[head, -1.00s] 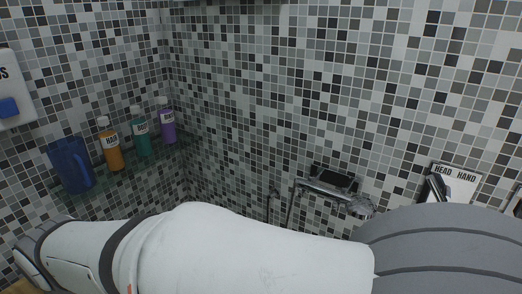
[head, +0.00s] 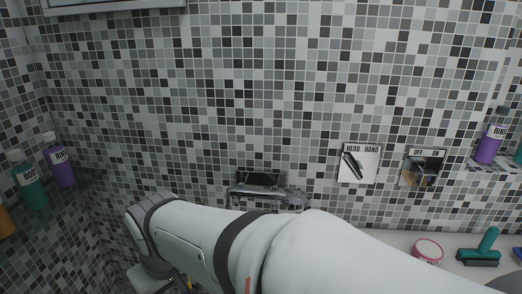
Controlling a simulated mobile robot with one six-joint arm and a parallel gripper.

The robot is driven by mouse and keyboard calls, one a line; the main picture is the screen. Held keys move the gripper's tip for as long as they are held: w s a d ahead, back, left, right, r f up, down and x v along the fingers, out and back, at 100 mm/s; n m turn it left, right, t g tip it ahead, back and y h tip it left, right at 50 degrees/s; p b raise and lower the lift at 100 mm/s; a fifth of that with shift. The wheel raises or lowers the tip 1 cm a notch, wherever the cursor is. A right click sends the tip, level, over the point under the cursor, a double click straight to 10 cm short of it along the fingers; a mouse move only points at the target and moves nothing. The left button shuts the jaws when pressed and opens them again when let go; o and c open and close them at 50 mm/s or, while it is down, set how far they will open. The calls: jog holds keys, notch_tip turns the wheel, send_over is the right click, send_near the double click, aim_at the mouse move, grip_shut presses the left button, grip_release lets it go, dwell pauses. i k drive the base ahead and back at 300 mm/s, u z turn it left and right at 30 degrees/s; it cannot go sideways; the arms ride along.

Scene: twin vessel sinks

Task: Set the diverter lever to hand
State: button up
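The diverter plate (head: 368,170) is a white square on the tiled wall, right of centre, marked HEAD on its left and HAND on its right. Its dark diverter lever (head: 352,165) slants with its upper end to the left, under the word HEAD. My white arm crosses the lower part of the view and bends down at the lower left. My gripper's fingers do not show, and nothing of mine touches the lever.
A chrome mixer (head: 268,194) is on the wall behind my arm. An OFF/ON plate (head: 427,155) with a knob is right of the diverter. A pink tub (head: 428,251) and a teal squeegee (head: 480,253) lie on the ledge. Bottles (head: 30,187) stand at the left.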

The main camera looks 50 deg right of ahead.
aim_at(358, 171)
jog(key=z, duration=0.6)
jog(key=k, duration=0.1)
jog(key=z, duration=1.55)
jog(key=i, duration=0.5)
jog(key=z, duration=1)
jog(key=k, duration=0.45)
jog(key=u, duration=0.2)
